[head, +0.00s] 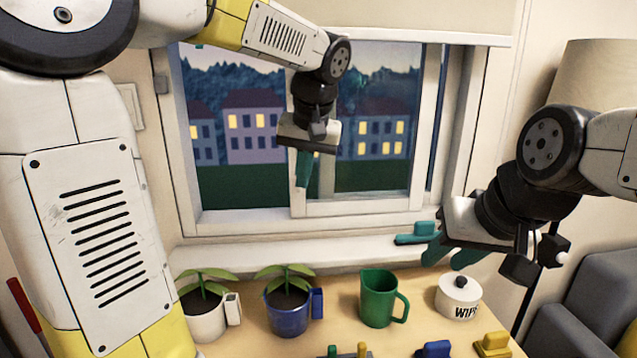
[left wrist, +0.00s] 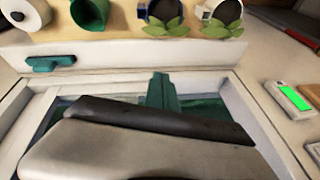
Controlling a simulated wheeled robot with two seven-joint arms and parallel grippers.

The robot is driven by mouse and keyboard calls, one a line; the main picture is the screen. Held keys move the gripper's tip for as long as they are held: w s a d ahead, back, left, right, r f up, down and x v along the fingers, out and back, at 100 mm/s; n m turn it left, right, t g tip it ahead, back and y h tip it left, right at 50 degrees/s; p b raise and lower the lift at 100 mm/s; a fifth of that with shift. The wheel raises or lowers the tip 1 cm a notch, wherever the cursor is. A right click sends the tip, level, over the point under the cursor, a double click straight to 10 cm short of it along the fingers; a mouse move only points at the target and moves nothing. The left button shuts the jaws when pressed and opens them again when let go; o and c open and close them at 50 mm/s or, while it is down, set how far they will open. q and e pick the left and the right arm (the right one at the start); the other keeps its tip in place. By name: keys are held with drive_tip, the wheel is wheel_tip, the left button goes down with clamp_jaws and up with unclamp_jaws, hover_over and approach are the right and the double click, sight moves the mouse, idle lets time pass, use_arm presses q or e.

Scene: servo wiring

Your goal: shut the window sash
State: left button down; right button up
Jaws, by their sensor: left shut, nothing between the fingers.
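The window sash (head: 363,202) is a white framed pane on the right half of the window in the head view. Its left upright stands near mid-window, and a narrow strip of outside shows past its right upright. My left gripper (head: 302,182) hangs in front of the left upright with its teal fingers shut and pointing down. I cannot tell whether they touch the frame. The fingers also show in the left wrist view (left wrist: 163,88), above the gripper's body. My right gripper (head: 451,257) is at the right, its teal fingers apart and empty, above the table.
A teal object (head: 416,234) lies on the sill near my right gripper. Below stand two potted plants (head: 205,318) (head: 288,317), a green mug (head: 378,298) and a white WIPE canister (head: 458,297). A lamp (head: 600,75) stands right. A green-lit device (left wrist: 290,97) is beside the window.

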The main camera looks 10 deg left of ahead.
use_arm(q)
drive_tip(key=w+d+r+n+y, duration=0.1)
drive_tip(key=w+d+y, duration=0.3)
drive_tip(key=w+d, duration=0.5)
drive_tip(key=w+a+f, duration=0.3)
drive_tip(key=a+f, duration=0.4)
drive_tip(key=a, duration=0.2)
drive_tip(key=shift+w+f+t, duration=0.35)
drive_tip(key=shift+t, duration=0.05)
drive_tip(key=shift+a, duration=0.1)
drive_tip(key=s+a, duration=0.3)
drive_tip(key=a, duration=1)
drive_tip(key=s+a, duration=0.3)
drive_tip(key=a, duration=1.1)
drive_tip(key=shift+s, duration=0.15)
drive_tip(key=shift+a, duration=0.1)
